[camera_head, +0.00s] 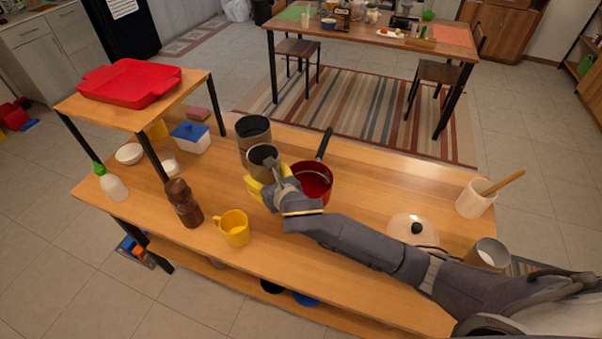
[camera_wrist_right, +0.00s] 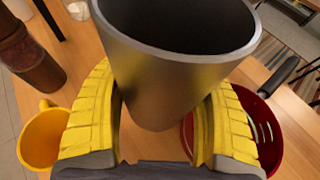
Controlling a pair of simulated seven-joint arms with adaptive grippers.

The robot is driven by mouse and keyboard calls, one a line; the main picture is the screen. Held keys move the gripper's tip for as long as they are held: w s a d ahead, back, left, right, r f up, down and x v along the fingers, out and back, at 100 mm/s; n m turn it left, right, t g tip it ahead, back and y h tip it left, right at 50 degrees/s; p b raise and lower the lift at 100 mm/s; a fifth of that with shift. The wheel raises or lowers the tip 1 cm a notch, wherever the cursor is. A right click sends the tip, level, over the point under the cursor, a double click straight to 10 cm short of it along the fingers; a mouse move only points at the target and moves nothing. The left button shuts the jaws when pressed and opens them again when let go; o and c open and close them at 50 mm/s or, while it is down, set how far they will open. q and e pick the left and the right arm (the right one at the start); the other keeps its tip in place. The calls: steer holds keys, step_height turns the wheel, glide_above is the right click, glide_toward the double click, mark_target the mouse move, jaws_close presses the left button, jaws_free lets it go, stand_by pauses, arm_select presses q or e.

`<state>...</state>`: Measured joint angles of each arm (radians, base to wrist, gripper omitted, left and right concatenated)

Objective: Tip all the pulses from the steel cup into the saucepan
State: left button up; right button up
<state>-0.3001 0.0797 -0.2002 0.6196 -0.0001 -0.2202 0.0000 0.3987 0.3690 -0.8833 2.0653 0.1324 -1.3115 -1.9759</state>
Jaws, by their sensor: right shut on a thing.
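The steel cup (camera_head: 262,154) is in my right gripper (camera_head: 267,180), whose yellow fingers are shut around its sides. In the right wrist view the cup (camera_wrist_right: 180,75) fills the top middle, between the fingers. Its mouth looks roughly upright and its inside is dark, so I cannot see any pulses. The red saucepan (camera_head: 325,192) stands on the table just right of the gripper, its black handle pointing to the back. It shows partly behind the right finger in the wrist view (camera_wrist_right: 272,150); the visible inside holds no clear pulses. My left gripper is not in view.
A dark-topped canister (camera_head: 252,128) stands just behind the cup. A yellow mug (camera_head: 235,230) and a brown grinder (camera_head: 183,203) are to the front left. A white lid (camera_head: 408,230), a utensil crock (camera_head: 474,200) and another metal can (camera_head: 490,254) are at the right. The front middle is clear.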

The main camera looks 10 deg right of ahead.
steer(key=shift+s+a+f, duration=0.25)
steer(key=shift+s+a, duration=0.1)
steer(key=shift+a, duration=0.25)
steer(key=shift+d+y, duration=0.1)
steer(key=shift+y, duration=0.2)
steer(key=shift+d+r+m+y, duration=0.2)
steer(key=shift+m+y, duration=0.2)
steer(key=shift+m, duration=0.2)
steer(key=shift+d+r+m+y, duration=0.1)
steer(key=shift+r+m+y, duration=0.1)
steer(key=shift+m+y, duration=0.3)
steer(key=shift+d+m+y, duration=0.2)
steer(key=shift+m+y, duration=0.1)
steer(key=shift+m, duration=0.3)
steer(key=shift+w+d+r+m+t+y, duration=0.15)
steer(key=shift+d+r+m+t+y, duration=0.25)
steer(key=shift+m, duration=0.3)
steer(key=shift+a+m+t+y, duration=0.15)
steer(key=shift+m+y, duration=0.2)
steer(key=shift+m, duration=0.4)
steer(key=shift+a+m+t+y, duration=0.15)
steer(key=shift+m+y, duration=0.2)
steer(key=shift+m, duration=0.4)
steer(key=shift+m+t, duration=0.3)
steer(key=shift+m, duration=0.3)
steer(key=shift+m+y+b, duration=0.3)
steer(key=shift+m+b, duration=0.05)
steer(key=shift+m, duration=0.45)
